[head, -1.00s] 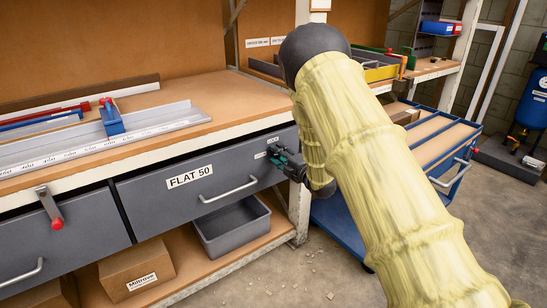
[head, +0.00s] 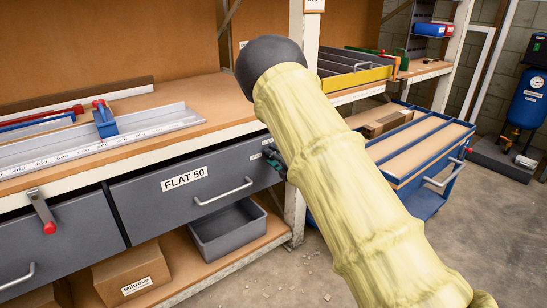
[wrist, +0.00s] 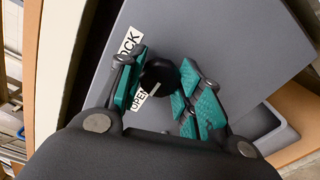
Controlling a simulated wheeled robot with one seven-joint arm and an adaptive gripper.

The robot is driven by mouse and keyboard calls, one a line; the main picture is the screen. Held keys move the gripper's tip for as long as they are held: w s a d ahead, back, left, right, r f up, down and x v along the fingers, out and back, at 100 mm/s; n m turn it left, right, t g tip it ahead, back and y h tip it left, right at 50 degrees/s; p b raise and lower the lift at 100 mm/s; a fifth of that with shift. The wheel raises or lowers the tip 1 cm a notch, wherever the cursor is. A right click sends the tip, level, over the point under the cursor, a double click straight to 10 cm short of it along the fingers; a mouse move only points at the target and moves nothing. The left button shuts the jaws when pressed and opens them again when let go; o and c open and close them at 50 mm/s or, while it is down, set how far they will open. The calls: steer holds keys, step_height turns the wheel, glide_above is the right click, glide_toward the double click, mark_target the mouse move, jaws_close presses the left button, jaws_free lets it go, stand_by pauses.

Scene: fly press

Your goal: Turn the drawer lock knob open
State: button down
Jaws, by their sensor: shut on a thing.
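The drawer lock knob (wrist: 158,77) is round and black, with a white pointer mark, on the front of the grey drawer marked FLAT 50 (head: 150,203). Labels reading LOCK (wrist: 129,42) and OPEN (wrist: 139,103) are beside it; the white mark is on the side toward OPEN. My gripper (wrist: 160,86) has its green-padded fingers on either side of the knob and is shut on it. In the head view, my gripper (head: 276,160) shows at the drawer's right end, partly hidden by my yellow-sleeved arm, which hides the knob there.
The drawer has a metal handle (head: 224,192). A grey bin (head: 230,238) and a cardboard box (head: 132,275) stand on the shelf below. A red-tipped lever (head: 42,211) hangs on the left drawer. A blue cart (head: 424,205) stands right of my arm. Floor is open at right.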

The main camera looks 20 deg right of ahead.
steer(key=c, duration=0.9)
jaws_free()
steer(key=shift+c, duration=0.2)
steer(key=v, duration=1.2)
steer(key=shift+f, duration=0.15)
